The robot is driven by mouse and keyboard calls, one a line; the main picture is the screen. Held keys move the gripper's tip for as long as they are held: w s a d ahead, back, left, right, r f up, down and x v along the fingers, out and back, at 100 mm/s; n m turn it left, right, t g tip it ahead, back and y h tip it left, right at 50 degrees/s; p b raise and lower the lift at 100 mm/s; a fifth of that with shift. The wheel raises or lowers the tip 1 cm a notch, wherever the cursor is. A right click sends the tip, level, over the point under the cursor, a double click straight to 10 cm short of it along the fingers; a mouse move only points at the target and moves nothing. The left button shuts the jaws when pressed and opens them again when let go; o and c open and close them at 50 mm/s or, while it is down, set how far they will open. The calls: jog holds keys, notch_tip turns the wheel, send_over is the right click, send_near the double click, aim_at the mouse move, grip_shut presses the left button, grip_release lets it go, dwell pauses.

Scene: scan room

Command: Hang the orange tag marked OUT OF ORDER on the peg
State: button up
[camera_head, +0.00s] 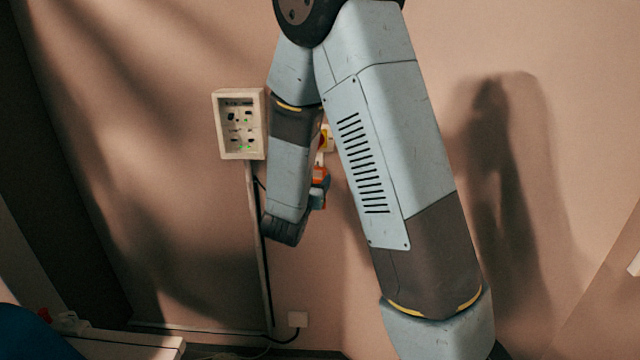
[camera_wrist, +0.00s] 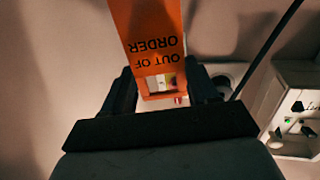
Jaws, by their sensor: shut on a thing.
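The orange tag (camera_wrist: 150,22) reads OUT OF ORDER, upside down in the wrist view. My gripper (camera_wrist: 162,84) is shut on its slotted end, with a dark finger on each side. Through the slot I see patches of yellow and red behind. In the head view a little of the orange tag (camera_head: 319,173) shows at my gripper (camera_head: 319,190), mostly hidden by my arm. Just above it, a red and yellow fitting (camera_head: 323,139) shows on the wall, partly covered by my arm. I cannot make out the peg in either view.
A pale wall box (camera_head: 217,127) with sockets and green lights is left of my arm; it also shows at the right of the wrist view (camera_wrist: 284,73). A conduit (camera_head: 257,245) runs down from it. A white ledge (camera_head: 125,346) is at lower left.

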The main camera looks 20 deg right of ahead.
jog(key=shift+w+d+f, duration=0.1)
jog(key=shift+w+d, duration=0.2)
jog(key=shift+w, duration=0.7)
jog(key=shift+w+d+f, duration=0.1)
jog(key=shift+w+d, duration=0.25)
jog(key=shift+w, duration=0.6)
jog(key=shift+w+d+f, duration=0.1)
jog(key=shift+w+d, duration=0.2)
jog(key=shift+w, duration=0.7)
jog(key=shift+w+d+f, duration=0.2)
jog(key=shift+w+f, duration=0.1)
jog(key=shift+w, duration=0.3)
jog(key=o, duration=1.1)
